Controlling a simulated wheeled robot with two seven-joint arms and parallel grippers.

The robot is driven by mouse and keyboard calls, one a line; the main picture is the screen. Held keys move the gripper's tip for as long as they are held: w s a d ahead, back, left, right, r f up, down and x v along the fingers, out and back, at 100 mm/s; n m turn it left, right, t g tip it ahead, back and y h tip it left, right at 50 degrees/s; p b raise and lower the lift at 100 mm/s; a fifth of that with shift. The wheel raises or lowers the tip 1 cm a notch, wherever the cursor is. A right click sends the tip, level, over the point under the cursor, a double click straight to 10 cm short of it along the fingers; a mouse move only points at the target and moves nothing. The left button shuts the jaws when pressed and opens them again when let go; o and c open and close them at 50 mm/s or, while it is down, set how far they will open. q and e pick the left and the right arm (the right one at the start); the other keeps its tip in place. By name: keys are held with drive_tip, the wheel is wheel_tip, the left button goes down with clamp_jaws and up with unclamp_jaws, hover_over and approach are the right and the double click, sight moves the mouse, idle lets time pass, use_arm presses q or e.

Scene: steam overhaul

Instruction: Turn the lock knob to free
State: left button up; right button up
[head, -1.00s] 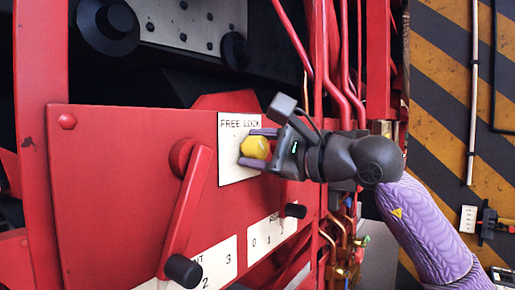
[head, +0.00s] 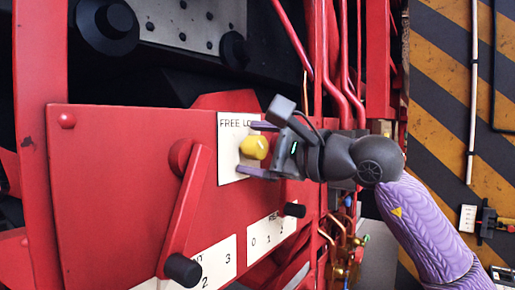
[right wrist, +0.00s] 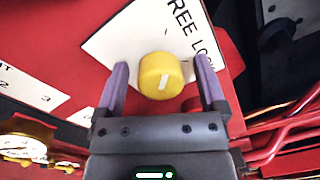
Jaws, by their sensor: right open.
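The yellow lock knob (head: 254,147) sits on a white plate (head: 229,172) lettered FREE LOCK on the red panel. In the right wrist view the knob (right wrist: 161,75) shows a pale mark on its face. My right gripper (head: 258,150) is open, with one purple finger above the knob and one below it in the head view. In the right wrist view the fingers (right wrist: 160,80) stand on either side of the knob with a gap at each side. Part of the lettering is hidden behind the gripper in the head view. My left gripper is not in view.
A red lever (head: 186,212) with a black handle is left of the knob plate. A black peg (head: 294,210) and a numbered plate (head: 268,235) are below. Red pipes (head: 347,60) run vertically at the right, with copper fittings beneath. A striped wall stands further right.

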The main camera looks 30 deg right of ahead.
drive_tip(key=b+v, duration=0.5)
drive_tip(key=v, duration=0.5)
